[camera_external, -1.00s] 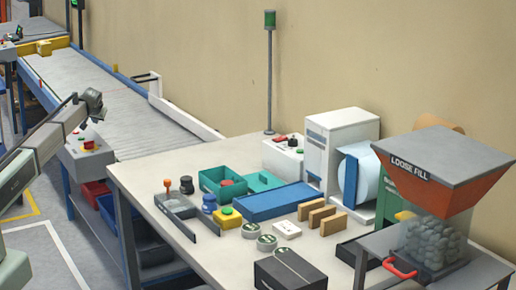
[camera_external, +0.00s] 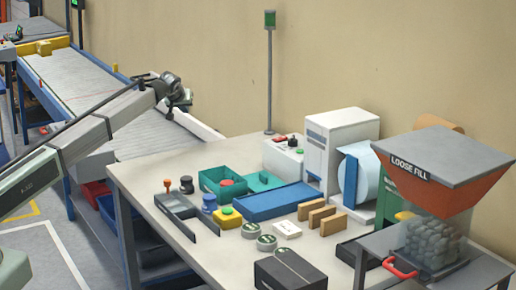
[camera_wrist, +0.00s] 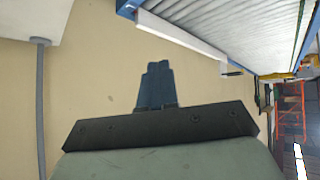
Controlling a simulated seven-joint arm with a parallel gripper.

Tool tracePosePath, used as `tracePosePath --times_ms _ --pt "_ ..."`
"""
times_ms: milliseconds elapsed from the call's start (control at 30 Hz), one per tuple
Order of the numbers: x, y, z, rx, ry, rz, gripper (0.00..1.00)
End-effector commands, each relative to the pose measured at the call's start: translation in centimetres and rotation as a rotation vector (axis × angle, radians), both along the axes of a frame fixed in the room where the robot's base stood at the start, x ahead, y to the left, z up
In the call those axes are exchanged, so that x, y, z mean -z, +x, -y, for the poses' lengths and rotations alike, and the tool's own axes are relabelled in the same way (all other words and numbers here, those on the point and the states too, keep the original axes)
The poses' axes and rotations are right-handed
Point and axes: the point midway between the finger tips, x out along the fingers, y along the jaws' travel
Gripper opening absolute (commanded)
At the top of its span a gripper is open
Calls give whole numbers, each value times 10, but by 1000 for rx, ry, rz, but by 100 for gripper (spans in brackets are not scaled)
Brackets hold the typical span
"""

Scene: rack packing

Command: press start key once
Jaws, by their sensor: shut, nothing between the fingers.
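My gripper (camera_external: 178,97) is raised over the lower end of the conveyor, left of the table, in the external view. In the wrist view its fingers (camera_wrist: 157,85) are shut together and empty, with the beige wall behind them. No key is marked start legibly. My gripper is apart from both. Neither box shows in the wrist view.
The table (camera_external: 140,175) holds a teal tray, a blue tray (camera_external: 278,201), brown blocks and a black box (camera_external: 289,272). A thin pole (camera_external: 270,75) stands at its back edge. A loose fill hopper (camera_external: 440,165) stands right. The conveyor (camera_external: 85,80) runs back left.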

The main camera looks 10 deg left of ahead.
Motion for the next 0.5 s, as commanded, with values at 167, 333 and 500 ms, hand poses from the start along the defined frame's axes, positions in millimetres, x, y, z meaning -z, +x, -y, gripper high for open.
tracePosePath --times_ms 167,333,500 --pt "-14 -19 72 23 -65 -7 0" --pt "-28 -42 135 42 -124 -15 0" --pt "-40 -69 196 59 -182 -32 0"
